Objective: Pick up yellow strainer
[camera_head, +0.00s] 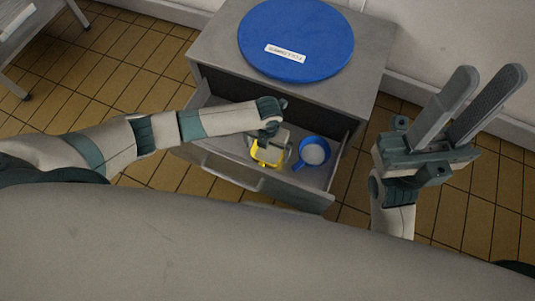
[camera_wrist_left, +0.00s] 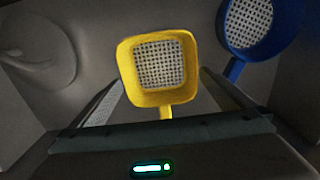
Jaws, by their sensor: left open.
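The yellow strainer (camera_head: 267,153) lies in the open drawer. My left gripper (camera_head: 272,143) is above it and partly hides it in the head view. In the left wrist view the yellow strainer (camera_wrist_left: 160,67) has a square rim, a mesh and a handle pointing toward my gripper. The left gripper (camera_wrist_left: 164,95) is open, with a finger on either side of the strainer's handle side. Whether the fingers touch it cannot be told. My right gripper (camera_head: 470,105) is open and empty, raised at the right, away from the drawer.
A round blue strainer (camera_head: 314,152) lies right of the yellow one in the drawer; it also shows in the left wrist view (camera_wrist_left: 233,58). The drawer (camera_head: 222,140) has walls close around my left gripper. A blue round lid (camera_head: 297,32) rests on the cabinet top (camera_head: 213,55).

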